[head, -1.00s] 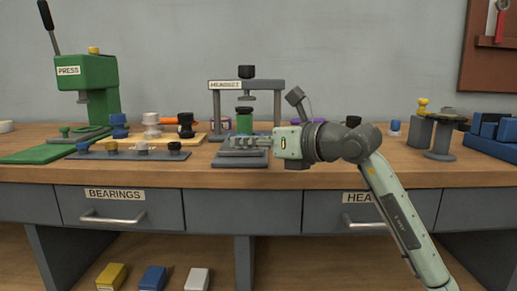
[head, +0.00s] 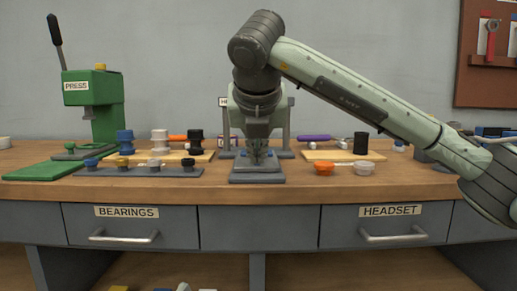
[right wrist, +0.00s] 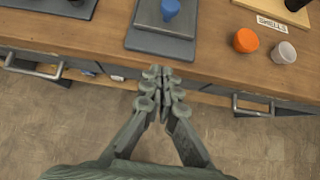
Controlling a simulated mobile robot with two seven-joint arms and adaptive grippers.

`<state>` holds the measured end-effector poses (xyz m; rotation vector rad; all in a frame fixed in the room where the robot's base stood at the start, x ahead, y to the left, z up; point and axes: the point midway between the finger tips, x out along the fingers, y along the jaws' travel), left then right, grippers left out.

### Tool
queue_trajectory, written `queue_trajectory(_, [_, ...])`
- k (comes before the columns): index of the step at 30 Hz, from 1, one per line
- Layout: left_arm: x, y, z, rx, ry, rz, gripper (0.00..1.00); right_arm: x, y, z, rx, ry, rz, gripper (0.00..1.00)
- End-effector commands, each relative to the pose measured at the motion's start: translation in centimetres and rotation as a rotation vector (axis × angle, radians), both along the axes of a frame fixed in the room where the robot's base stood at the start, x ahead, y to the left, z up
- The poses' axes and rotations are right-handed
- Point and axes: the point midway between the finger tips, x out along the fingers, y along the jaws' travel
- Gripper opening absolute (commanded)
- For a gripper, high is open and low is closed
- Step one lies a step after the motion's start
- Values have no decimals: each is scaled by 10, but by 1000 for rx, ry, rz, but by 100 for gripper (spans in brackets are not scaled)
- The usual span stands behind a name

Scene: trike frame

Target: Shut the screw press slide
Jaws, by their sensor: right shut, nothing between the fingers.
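The screw press (head: 287,130) is a grey frame at the middle of the bench, mostly hidden behind my right arm in the head view. Its grey slide and base plate (head: 257,178) reach toward the bench's front edge. In the right wrist view, the slide (right wrist: 160,42) shows at the top with a blue piece (right wrist: 170,9) on it. My right gripper (head: 257,155) points down over the slide area in the head view. Its fingers (right wrist: 162,84) are together and empty, in front of the slide in the wrist view. I cannot tell how far open the slide is. My left gripper is not in view.
A green lever press (head: 95,110) stands at the left. A grey strip (head: 140,172) with several small parts lies beside the screw press. An orange cup (head: 323,169) and a white cup (head: 364,168) stand to the right. Drawers (head: 135,226) line the bench front.

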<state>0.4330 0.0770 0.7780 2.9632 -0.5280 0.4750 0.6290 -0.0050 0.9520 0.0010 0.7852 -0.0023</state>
Motion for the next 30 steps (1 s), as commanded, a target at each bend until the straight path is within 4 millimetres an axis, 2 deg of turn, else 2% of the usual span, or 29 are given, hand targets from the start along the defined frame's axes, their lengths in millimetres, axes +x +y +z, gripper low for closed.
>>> queue_trajectory(1, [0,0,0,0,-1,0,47,8,-1,-10,-1,6,-1,0])
queue_trajectory(9, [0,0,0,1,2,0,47,48,-1,-50,-1,3,-1,0])
queue_trajectory(12, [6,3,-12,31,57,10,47,65,-1,-45,1,1,-2,0])
queue_trajectory(18, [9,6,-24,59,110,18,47,83,0,-46,1,1,2,0])
queue_trajectory(30, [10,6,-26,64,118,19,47,86,0,-46,0,0,3,0])
